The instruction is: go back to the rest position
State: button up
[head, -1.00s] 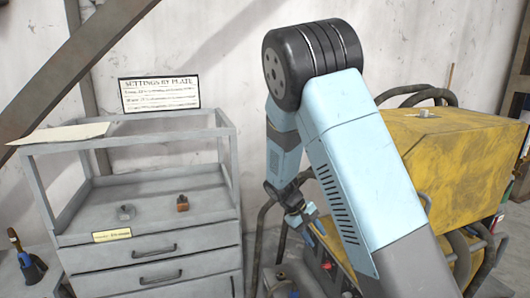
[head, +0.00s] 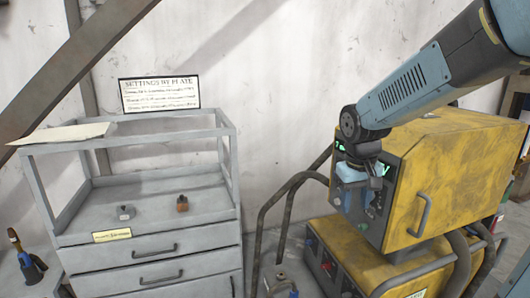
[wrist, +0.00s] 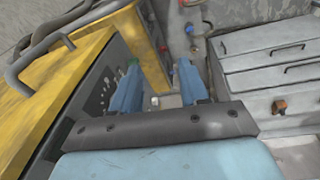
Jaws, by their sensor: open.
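My gripper (wrist: 160,92) is open in the wrist view, its two blue fingers apart with nothing between them. In the head view my arm reaches in from the upper right and bends down at the wrist. My gripper (head: 358,195) hangs in front of the dark panel of the yellow machine (head: 455,175), which partly hides behind it. The green displays on that panel show beside my wrist. I cannot tell from the head view whether the fingers touch the panel.
Black hoses and a pipe rail (head: 262,225) lie between cart and machine.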

jog(key=s+r+m+t, duration=0.1)
jog(key=s+r+t, duration=0.1)
jog(key=s+r, duration=0.2)
jog(key=s+d+r+t, duration=0.1)
jog(key=s+r, duration=0.3)
jog(key=s, duration=0.6)
jog(key=shift+s+d+m+t+y, duration=0.3)
jog(key=shift+m+t+y, duration=0.1)
jog(key=shift+t, duration=0.1)
dwell(0.3)
